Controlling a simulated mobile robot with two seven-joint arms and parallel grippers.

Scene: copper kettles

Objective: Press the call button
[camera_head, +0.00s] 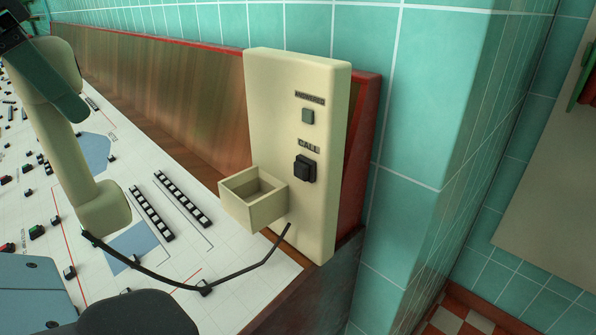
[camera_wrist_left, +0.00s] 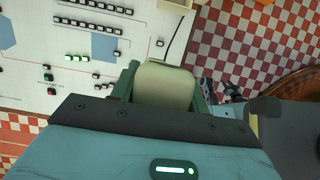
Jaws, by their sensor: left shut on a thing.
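The call button (camera_head: 305,168) is a black square push button under a "CALL" label, on the front of an upright cream wall unit (camera_head: 270,120). It stands out from the face and nothing touches it. My left gripper (camera_head: 48,80) is at the upper left, well apart from the button, with a dark green finger showing. It is shut on a cream handset (camera_head: 78,155). In the left wrist view the handset (camera_wrist_left: 163,85) sits between the green fingers of my left gripper (camera_wrist_left: 163,95).
An empty cream open-topped cradle (camera_head: 262,206) juts from the unit's lower front. A black cord (camera_head: 235,273) runs from the unit to the handset's lower end. A white control desk (camera_head: 150,185) with several small buttons lies below. A teal tiled wall (camera_head: 430,100) is at right.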

